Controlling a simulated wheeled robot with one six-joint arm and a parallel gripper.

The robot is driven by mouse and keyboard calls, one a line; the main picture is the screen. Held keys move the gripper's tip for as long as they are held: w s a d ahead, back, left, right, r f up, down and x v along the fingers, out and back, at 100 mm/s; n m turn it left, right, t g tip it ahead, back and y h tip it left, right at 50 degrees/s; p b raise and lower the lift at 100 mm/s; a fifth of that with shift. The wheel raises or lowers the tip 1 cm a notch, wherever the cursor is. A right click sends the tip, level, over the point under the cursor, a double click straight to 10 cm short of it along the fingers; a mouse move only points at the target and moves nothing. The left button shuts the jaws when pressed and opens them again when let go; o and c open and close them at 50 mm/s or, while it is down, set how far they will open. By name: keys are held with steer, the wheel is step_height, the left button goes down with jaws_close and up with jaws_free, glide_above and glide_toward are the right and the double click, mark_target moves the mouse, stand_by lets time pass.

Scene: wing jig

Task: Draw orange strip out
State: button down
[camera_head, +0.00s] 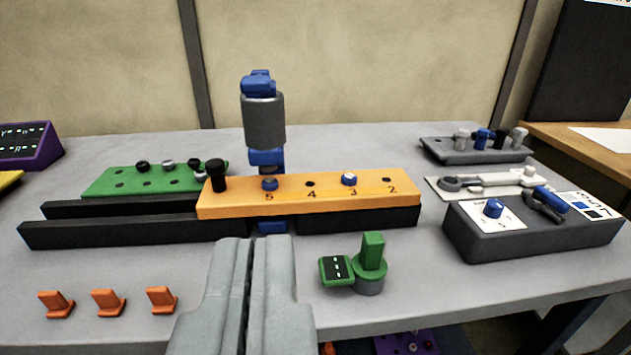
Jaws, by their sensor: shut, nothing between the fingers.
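The orange strip (330,200) lies on top of a black rail (357,218) near the middle of the bench. Its top has numbered holes marked 5, 4, 3 and 2. A black knob (216,175) stands upright at its left end. A blue peg (269,183) sits at 5, and a white-and-blue peg (349,179) sits at 3; the holes at 4 and 2 look empty. My gripper (258,242) is in front of the strip, fingers together and empty. Its fingertips appear below the strip's front edge in the picture.
A green strip (140,181) lies at the back left. A green knob (372,258), several orange clips (108,301) and a grey control box (530,232) are around the front. The bench between clips and rails is clear.

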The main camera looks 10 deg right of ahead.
steer(key=c, duration=1.3)
jaws_free()
steer(key=shift+o, duration=0.8)
steer(key=shift+w+a+r, duration=0.1)
steer(key=shift+w+r, duration=0.1)
steer(key=shift+w, duration=0.15)
step_height(320, 180, up, 4)
steer(key=m+g+h, duration=0.2)
steer(key=m+g, duration=0.2)
steer(key=g, duration=0.9)
glide_above(212, 163)
steer(key=s+a, duration=0.3)
steer(key=s, duration=0.4)
steer(key=shift+m, duration=0.3)
steer(key=x, duration=1.7)
steer(key=shift+w+f, duration=0.2)
steer(key=shift+f, duration=0.1)
steer(key=shift+a, duration=0.1)
jaws_close()
